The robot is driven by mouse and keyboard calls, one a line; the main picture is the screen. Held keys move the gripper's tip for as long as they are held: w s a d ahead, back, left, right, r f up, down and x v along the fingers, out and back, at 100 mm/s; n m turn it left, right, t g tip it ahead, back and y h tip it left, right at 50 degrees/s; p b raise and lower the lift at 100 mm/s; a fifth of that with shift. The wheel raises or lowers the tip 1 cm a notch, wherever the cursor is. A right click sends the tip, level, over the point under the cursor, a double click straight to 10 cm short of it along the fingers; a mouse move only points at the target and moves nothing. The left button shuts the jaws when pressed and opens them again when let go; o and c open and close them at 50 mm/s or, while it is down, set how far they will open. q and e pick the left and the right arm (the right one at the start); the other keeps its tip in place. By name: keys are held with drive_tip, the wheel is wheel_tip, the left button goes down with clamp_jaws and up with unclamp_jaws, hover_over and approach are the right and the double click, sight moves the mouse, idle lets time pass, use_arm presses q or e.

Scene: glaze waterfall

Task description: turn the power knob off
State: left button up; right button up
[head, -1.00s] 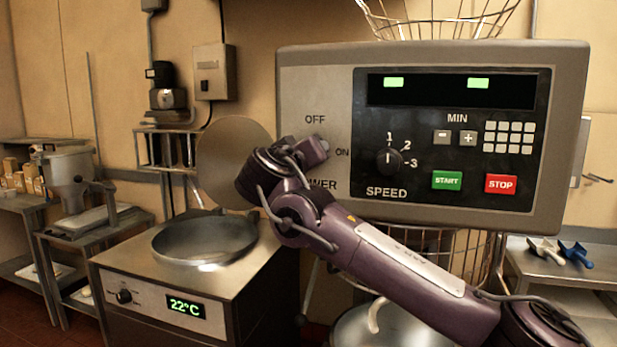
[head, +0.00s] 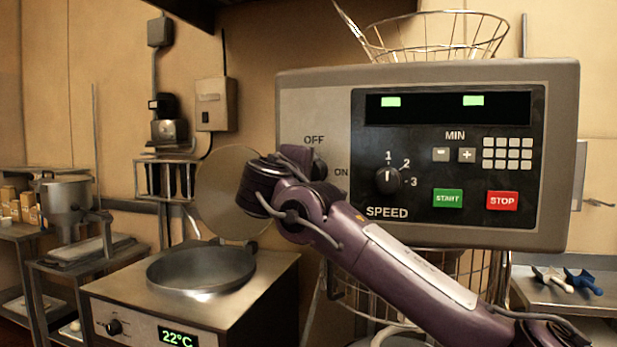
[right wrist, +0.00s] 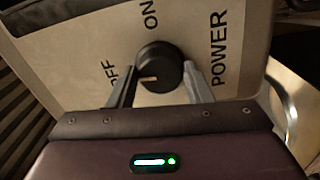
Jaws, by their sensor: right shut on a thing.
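The power knob (right wrist: 160,68) is round and black with a pale mark on its face. It sits on the beige part of the control panel (head: 440,225). In the right wrist view the mark points left, toward the OFF label (right wrist: 118,76); the ON label (right wrist: 150,15) is above the knob. My right gripper (right wrist: 160,82) has one finger on each side of the knob and is shut on it. In the head view my right gripper (head: 318,163) reaches the panel just below OFF, and my wrist hides most of the knob. My left gripper is not in view.
The panel also carries a speed knob (head: 387,180), a green START button (head: 447,199) and a red STOP button (head: 502,201). A wire guard (head: 455,258) is behind and below my right arm. A fryer-like unit (head: 250,292) stands at left.

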drive_tip(key=shift+n, duration=0.7)
drive_tip(key=o, duration=1)
drive_tip(key=b+v, duration=0.3)
drive_tip(key=v, duration=0.4)
drive_tip(key=shift+s+a, duration=0.15)
drive_tip(key=shift+s, duration=0.2)
